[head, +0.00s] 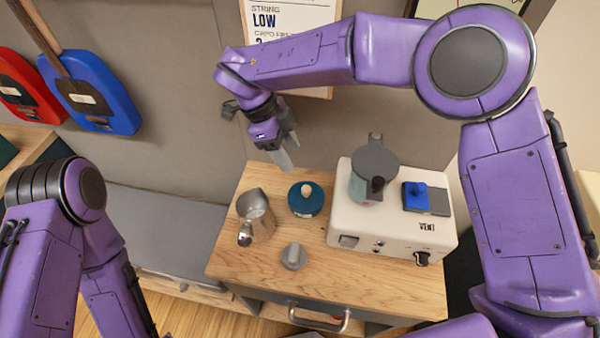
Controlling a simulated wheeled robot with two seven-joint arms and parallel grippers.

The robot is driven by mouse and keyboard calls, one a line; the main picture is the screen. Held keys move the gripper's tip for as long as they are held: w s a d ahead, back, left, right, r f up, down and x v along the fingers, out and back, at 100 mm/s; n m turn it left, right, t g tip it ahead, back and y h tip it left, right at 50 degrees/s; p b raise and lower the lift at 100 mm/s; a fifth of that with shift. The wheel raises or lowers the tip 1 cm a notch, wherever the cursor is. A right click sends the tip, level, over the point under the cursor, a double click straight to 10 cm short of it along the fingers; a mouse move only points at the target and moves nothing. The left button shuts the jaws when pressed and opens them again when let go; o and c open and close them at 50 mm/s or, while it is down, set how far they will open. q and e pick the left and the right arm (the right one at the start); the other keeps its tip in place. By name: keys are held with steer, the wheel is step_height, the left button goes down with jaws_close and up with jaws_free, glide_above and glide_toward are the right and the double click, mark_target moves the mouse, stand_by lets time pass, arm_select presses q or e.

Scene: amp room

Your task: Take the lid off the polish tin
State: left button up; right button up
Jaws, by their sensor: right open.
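A round dark teal tin (306,205), which I take for the polish tin, stands on the wooden top. A pale wooden knob (306,190) sits on top of it, so its lid appears to be on. My right gripper (284,154) is open and empty, pointing down above and behind the tin, a little left of it and apart from it. My left arm shows at the left edge, but its gripper is out of view.
A metal jug (258,218) stands close left of the tin. A small grey knobbed piece (293,257) lies in front. The cream amp (385,235) at right carries a dark-lidded pot (374,165) and a blue knobbed block (416,196). The wooden top (350,285) is bare in front.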

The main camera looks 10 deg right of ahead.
mark_target(306, 188)
steer(key=s+f, duration=0.1)
steer(key=s+d+f+p, duration=0.1)
steer(key=f, duration=0.1)
steer(key=s+d+f, duration=0.1)
steer(key=s, duration=0.1)
steer(key=shift+s+f+p, duration=0.1)
steer(key=shift+f+p, duration=0.25)
steer(key=f, duration=0.1)
steer(key=w+f, duration=0.1)
steer(key=f, duration=0.1)
steer(key=d+f, duration=0.1)
steer(key=shift+w+f+p, duration=0.15)
steer(key=shift+f+p, duration=0.1)
steer(key=shift+p, duration=0.15)
steer(key=shift+s+r, duration=0.1)
steer(key=shift+s, duration=0.2)
steer(key=shift+s+r, duration=0.1)
steer(key=shift+s, duration=0.05)
steer(key=c, duration=0.3)
arm_select(q)
steer(key=s+r, duration=0.1)
steer(key=r, duration=0.1)
steer(key=shift+s+r, duration=0.35)
arm_select(e)
jaws_close()
